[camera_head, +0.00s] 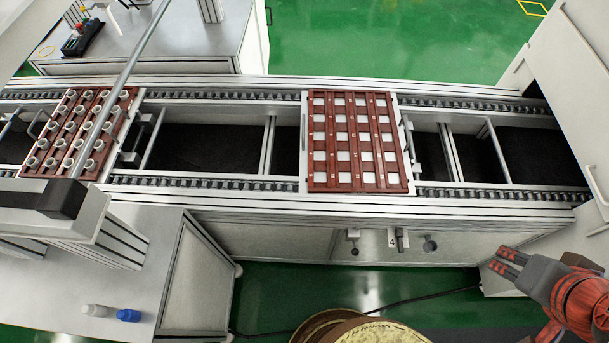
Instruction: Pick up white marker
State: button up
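A small white cylinder (96,310), which may be the white marker, lies on the light grey tabletop at the lower left. A small blue cylinder (128,315) is just to its right. They are too small to show whether they touch or are parts of one item. My gripper (498,259) is at the lower right, far from them, its two dark fingers with red marks pointing left. The fingers stand apart with a gap between them, and nothing shows in the gap.
A conveyor (230,187) runs across the middle. It carries a red-brown tray (314,186) with white squares and another tray (102,166) with round parts. A wooden reel (365,330) stands at the bottom centre. A cable lies on the green floor (400,285).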

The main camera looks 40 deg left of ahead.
aim_at(93, 310)
jog(key=u, duration=3.7)
jog(key=i+j+z, duration=0.15)
jog(key=j, duration=0.45)
jog(key=j+z, duration=0.15)
jog(key=j, duration=0.5)
jog(key=i, duration=0.05)
